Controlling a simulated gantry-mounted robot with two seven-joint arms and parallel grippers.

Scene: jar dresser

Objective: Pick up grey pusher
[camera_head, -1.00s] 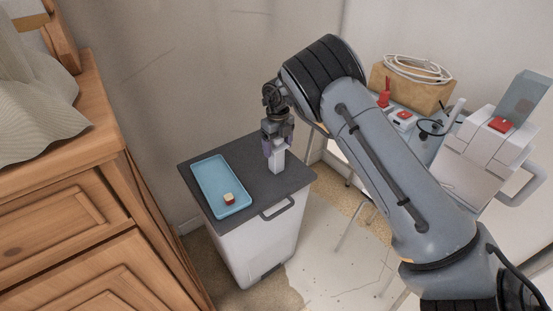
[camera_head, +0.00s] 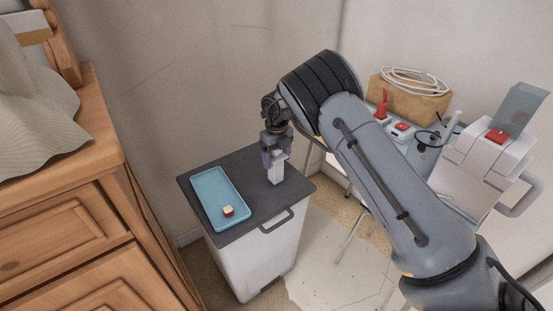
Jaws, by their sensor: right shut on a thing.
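The grey pusher (camera_head: 277,174) is a small pale grey upright block at the back right of the dark bin lid (camera_head: 256,211). My right gripper (camera_head: 275,158) reaches down over it from the right and is shut on its upper part. The fingers hide some of the block's top. I cannot tell whether its lower end touches the lid or hangs just above it. My left gripper is not in view.
A blue tray (camera_head: 207,184) with a small red and cream cube (camera_head: 228,211) lies on the lid's left. A wooden dresser (camera_head: 70,215) stands left. A cluttered table with a cardboard box (camera_head: 408,101) and a white machine (camera_head: 485,155) stands right.

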